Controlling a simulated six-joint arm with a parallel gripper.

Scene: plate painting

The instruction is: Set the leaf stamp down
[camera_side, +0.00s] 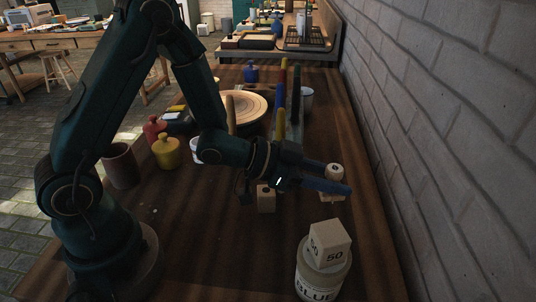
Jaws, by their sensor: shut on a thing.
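My gripper (332,180) reaches out to the right over the table, its fingers shut on a pale wooden stamp (334,170). The stamp's light, round top shows above the nearer blue finger, and a bit of its wooden base shows below. That finger hides its middle. I cannot see the stamp's face or tell whether its base touches the table. A second small wooden block or stamp (266,199) stands on the table (215,245) just below my wrist, apart from the held one.
A jar marked BLUE (319,282) with a 50 cube (330,243) on top stands in front. Upright coloured handles (281,90) and a round plate (246,106) are behind the arm. Red (154,130) and yellow (166,152) pots stand left. A brick wall (440,120) borders the right.

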